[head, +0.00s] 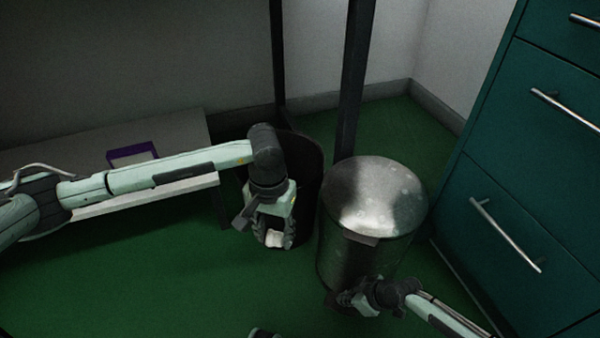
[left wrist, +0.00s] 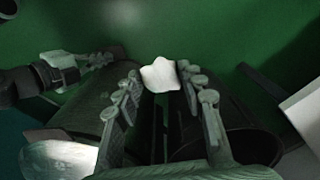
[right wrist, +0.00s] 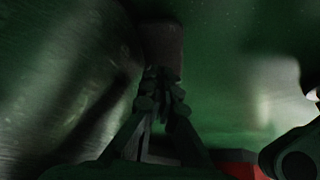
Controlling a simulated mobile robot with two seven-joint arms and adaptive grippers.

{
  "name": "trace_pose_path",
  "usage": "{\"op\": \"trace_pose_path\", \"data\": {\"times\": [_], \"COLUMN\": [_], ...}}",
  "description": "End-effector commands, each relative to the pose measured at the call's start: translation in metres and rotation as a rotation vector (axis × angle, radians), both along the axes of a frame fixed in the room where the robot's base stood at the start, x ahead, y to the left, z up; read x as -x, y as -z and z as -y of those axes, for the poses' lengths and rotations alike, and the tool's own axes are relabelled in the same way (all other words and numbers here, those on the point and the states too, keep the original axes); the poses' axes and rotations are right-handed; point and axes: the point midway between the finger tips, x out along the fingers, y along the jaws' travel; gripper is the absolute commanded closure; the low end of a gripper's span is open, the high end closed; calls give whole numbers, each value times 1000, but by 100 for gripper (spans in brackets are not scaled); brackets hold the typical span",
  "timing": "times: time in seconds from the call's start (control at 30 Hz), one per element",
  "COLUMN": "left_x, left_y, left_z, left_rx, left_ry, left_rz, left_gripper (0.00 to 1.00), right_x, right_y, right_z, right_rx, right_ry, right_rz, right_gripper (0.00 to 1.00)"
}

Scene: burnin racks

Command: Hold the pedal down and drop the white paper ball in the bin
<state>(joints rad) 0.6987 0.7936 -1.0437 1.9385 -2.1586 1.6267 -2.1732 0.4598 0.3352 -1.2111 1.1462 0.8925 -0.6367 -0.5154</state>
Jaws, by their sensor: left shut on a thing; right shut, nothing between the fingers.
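The white paper ball (head: 275,239) is held between the fingertips of my left gripper (head: 273,243). It also shows in the left wrist view (left wrist: 160,75). The ball is in front of a dark open container and left of the metal bin (head: 345,262). The bin's domed lid (head: 375,195) looks down. My right gripper (head: 345,301) is shut and empty, low at the bin's front. In the right wrist view, its fingertips (right wrist: 161,92) are at the near end of a dark flat piece, probably the pedal (right wrist: 161,48). I cannot tell whether they touch or press it.
A dark open container (head: 308,170) stands close left of the metal bin. A teal drawer cabinet (head: 510,200) is close on the right. A low grey bench (head: 190,130) with a purple-edged item (head: 133,153) is at left. Green floor is clear in front.

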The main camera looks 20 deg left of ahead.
Motion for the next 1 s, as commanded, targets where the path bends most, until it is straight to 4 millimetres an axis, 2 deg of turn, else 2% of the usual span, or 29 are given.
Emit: {"op": "trace_pose_path", "data": {"times": [0.17,0.27,0.4,0.53,0.7,0.8,0.9,1.0], "left_x": [-18,-35,-53,-61,-59,-53,-45,-38], "left_y": [-27,-60,-116,-174,-249,-288,-317,-337], "left_z": [22,45,80,109,140,153,163,169], "left_rx": [3,3,0,-2,-3,-3,-2,-2], "left_ry": [-1,-1,4,11,17,15,10,6], "left_rz": [9,14,14,14,13,12,9,6], "left_gripper": [69,69,69,69,69,69,69,69], "right_x": [0,0,0,0,0,0,0,0], "right_y": [0,0,0,0,0,0,0,0], "right_z": [0,0,0,0,0,0,0,0], "right_rx": [0,0,0,0,0,0,0,0], "right_ry": [0,0,0,0,0,0,0,0], "right_rz": [0,0,0,0,0,0,0,0], "right_gripper": [100,100,100,100,100,100,100,100]}}
